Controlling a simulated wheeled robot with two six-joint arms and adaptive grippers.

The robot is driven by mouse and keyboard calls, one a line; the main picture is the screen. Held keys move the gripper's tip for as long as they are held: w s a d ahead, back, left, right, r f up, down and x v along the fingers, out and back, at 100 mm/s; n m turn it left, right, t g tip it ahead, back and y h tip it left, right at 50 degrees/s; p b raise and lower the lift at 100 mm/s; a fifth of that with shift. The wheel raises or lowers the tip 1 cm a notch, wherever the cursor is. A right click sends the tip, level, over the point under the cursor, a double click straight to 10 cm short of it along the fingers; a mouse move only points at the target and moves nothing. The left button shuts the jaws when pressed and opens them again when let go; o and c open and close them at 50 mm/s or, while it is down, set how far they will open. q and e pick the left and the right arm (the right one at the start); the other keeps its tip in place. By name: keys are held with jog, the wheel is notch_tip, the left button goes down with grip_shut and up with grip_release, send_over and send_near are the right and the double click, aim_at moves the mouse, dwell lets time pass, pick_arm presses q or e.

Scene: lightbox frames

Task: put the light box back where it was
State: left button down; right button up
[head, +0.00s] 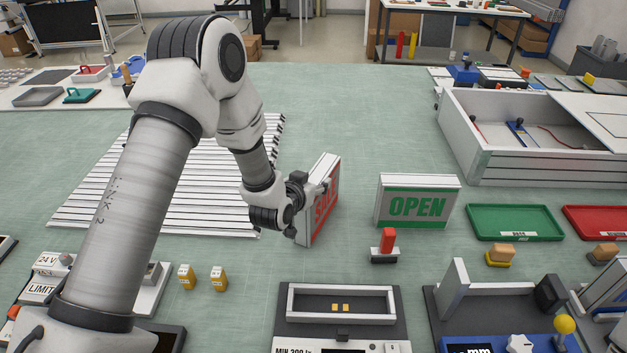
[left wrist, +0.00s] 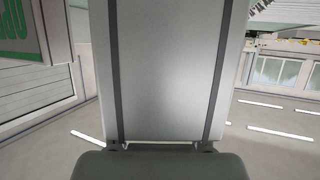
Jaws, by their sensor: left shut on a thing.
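A white light box with a red lettered face (head: 326,212) stands roughly upright near the middle of the table, turned at an angle. My left gripper (head: 312,192) is shut on it from the left side. I cannot tell whether its bottom touches the table. In the left wrist view the pale box surface (left wrist: 165,70) fills the middle between two dark fingers. My right gripper is not in view.
A white light box with a green OPEN face (head: 417,204) stands to the right. A red-handled stamp-like piece (head: 387,244) sits between them, nearer. A white slatted panel (head: 90,195) lies left. Green (head: 530,221) and red (head: 600,220) trays lie right.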

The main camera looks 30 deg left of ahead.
pick_arm(q)
jog(key=shift+d+f, duration=0.1)
jog(key=shift+f, duration=0.05)
jog(key=shift+c, duration=2.2)
grip_release()
jog(key=shift+s+r, duration=0.15)
jog(key=shift+r, duration=0.1)
jog(key=b+v, duration=0.2)
jog(key=v, duration=0.9)
jog(key=shift+s+r+b, duration=0.15)
jog(key=shift+s+b, duration=0.15)
jog(key=shift+s, duration=0.05)
